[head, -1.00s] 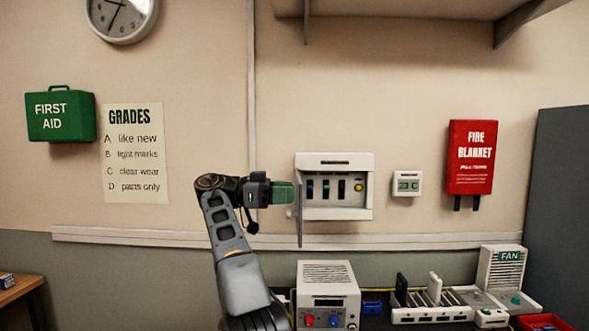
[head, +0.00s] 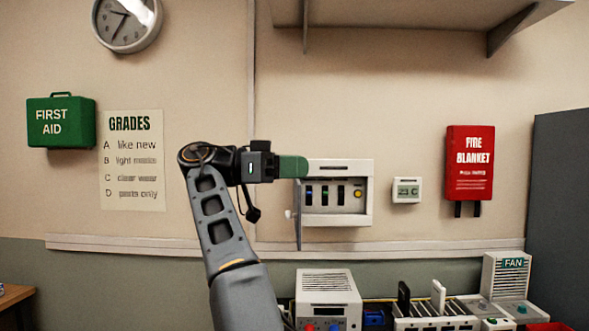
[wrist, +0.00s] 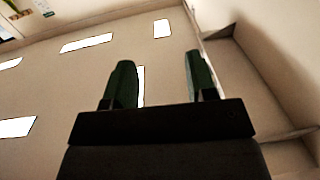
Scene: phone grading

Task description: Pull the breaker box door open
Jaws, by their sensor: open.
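The white breaker box (head: 365,208) is on the wall at the middle of the head view, with several dark switches and a yellow button showing inside. Its door (head: 298,232) stands open at the left side, swung out toward me and seen nearly edge-on, with a small pale knob on its left face. My gripper (head: 300,167) has green fingers and is at the box's upper left corner, above the knob and overlapping the door's top in the picture. I cannot tell whether it touches the door. In the wrist view my gripper (wrist: 157,65) is open, with nothing between its fingers.
A shelf (head: 420,15) overhangs above the box. A thermostat (head: 406,190) and a red fire blanket (head: 469,165) are to the right. Below stand a power supply (head: 328,290) and a phone rack (head: 437,322). The wall left of my arm is clear below the grades poster (head: 135,160).

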